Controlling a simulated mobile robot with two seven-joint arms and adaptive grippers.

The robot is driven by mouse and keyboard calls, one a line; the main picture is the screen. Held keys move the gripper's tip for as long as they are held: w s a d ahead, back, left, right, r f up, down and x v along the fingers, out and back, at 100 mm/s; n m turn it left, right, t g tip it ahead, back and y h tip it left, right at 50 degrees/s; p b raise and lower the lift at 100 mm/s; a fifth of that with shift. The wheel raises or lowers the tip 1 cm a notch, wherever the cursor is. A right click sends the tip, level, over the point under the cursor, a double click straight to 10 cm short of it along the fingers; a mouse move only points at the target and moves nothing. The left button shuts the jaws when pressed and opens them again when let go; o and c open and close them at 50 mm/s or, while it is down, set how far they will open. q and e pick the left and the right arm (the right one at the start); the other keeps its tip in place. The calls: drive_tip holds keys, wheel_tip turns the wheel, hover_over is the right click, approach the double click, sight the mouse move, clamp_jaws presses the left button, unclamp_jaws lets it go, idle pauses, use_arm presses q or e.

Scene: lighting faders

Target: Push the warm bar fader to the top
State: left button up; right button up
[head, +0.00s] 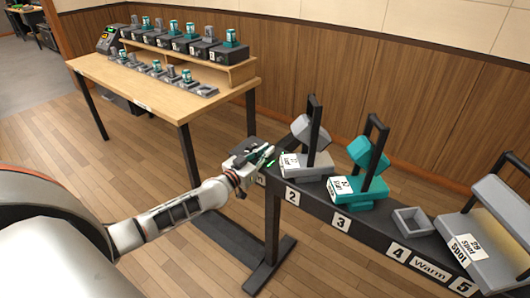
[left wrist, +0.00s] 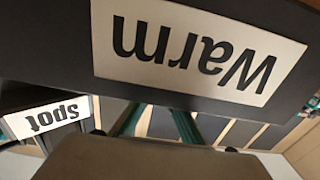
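A white "Warm" label (head: 430,270) is on the rail front between labels 4 and 5. In the left wrist view a large "Warm" label (left wrist: 200,50) shows upside down on a dark panel, very close. A "Spot" label (left wrist: 45,118) is at its left. I cannot make out a bar fader in either view. My right gripper is not in view.
On the rail stand a grey unit (head: 305,163), a teal unit (head: 358,185), an empty grey tray (head: 411,222) and a large grey unit labelled "Spot" (head: 485,250). A wooden table (head: 150,85) with rows of small devices stands behind. Open floor lies between.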

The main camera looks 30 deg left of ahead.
use_arm(q)
drive_tip(key=o, duration=0.3)
drive_tip(key=s+a, duration=0.1)
drive_tip(key=s, duration=1.1)
